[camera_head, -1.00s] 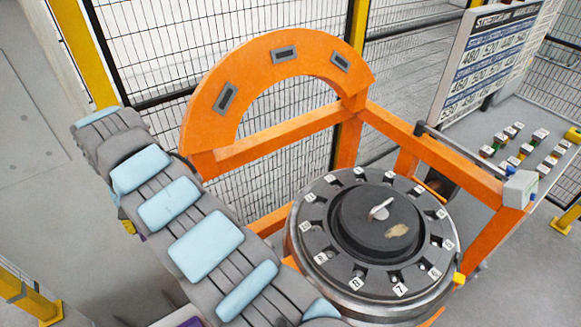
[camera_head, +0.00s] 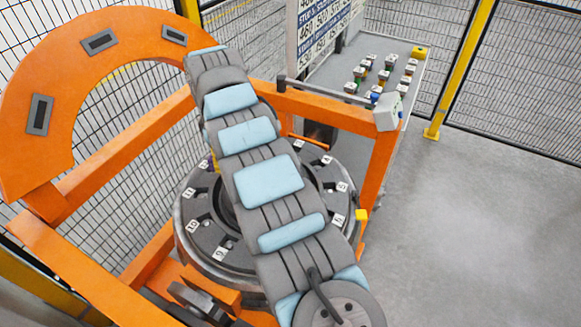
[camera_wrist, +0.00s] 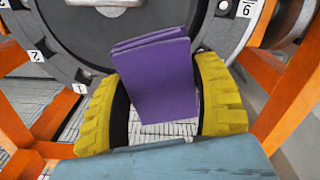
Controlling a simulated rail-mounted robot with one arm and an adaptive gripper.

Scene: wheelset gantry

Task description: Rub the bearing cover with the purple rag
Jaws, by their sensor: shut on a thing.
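The purple rag (camera_wrist: 157,75) is a folded block between the two yellow fingers of my gripper (camera_wrist: 158,66) in the wrist view. My gripper is shut on it. The dark round bearing cover (camera_wrist: 78,22) lies beyond the rag, with part of a metal handle at the top edge. I cannot tell whether the rag touches the cover. In the head view, my arm hides most of the cover, and its pale brown stain does not show.
A grey ring with numbered labels (camera_head: 205,232) surrounds the cover. An orange frame (camera_head: 335,112) and arch (camera_head: 65,58) stand around it. A sign board and a table of small coloured parts (camera_head: 382,75) are behind. Open floor (camera_head: 470,230) lies right.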

